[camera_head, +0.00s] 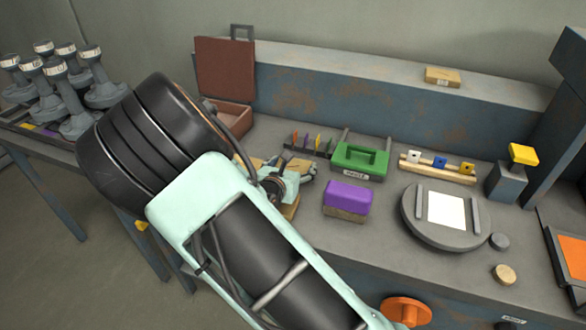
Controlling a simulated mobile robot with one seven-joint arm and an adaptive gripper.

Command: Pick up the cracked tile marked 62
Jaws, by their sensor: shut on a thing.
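My gripper (290,182) is near the middle of the bench, partly hidden behind my own arm. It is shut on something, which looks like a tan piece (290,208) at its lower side. Another tan edge (250,163) shows to the left of the gripper; I cannot tell if it is the same piece. No number 62 and no crack can be read on either. A tan block (442,77) with a small pale label lies on the back ledge, too small to read.
Right of the gripper are a purple-topped block (347,198), a green box (360,160) and a round grey plate (412,222) with a white square. A rack of coloured pieces (305,146) stands behind. A brown open-lidded box (225,70) is at back left.

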